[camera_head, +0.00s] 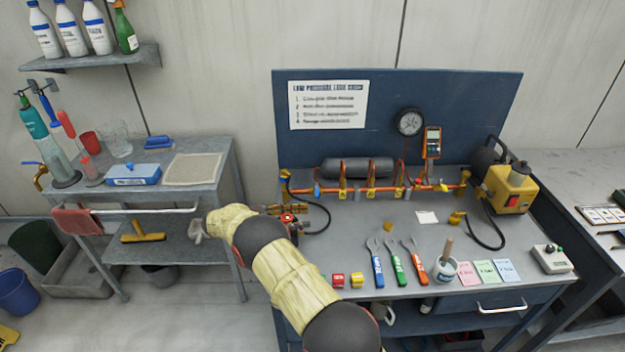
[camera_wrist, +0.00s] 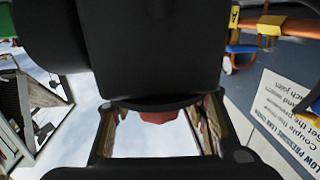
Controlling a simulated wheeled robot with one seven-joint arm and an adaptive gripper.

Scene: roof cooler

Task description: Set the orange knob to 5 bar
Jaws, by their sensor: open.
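My gripper (camera_head: 305,217) is at the left end of the workbench, left of the copper-orange pipe manifold (camera_head: 400,189); its jaws are open. In the wrist view, the dark fingers (camera_wrist: 160,140) stand apart, with a small red-orange piece (camera_wrist: 155,117) showing between them; I cannot tell whether it is a knob or part of the gripper. A small red round part (camera_head: 287,218) shows beside my gripper in the head view. I cannot make out for certain which part is the orange knob. A round dial gauge (camera_head: 410,122) is on the blue back panel; its reading is too small to tell.
A grey cylinder (camera_head: 357,168) lies behind the manifold. A yellow pump unit (camera_head: 509,188) stands at right with a black hose (camera_head: 490,235). Wrenches (camera_head: 397,263), a white pot (camera_head: 444,271) and coloured cards (camera_head: 484,271) lie along the front. A metal cart (camera_head: 214,168) stands left.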

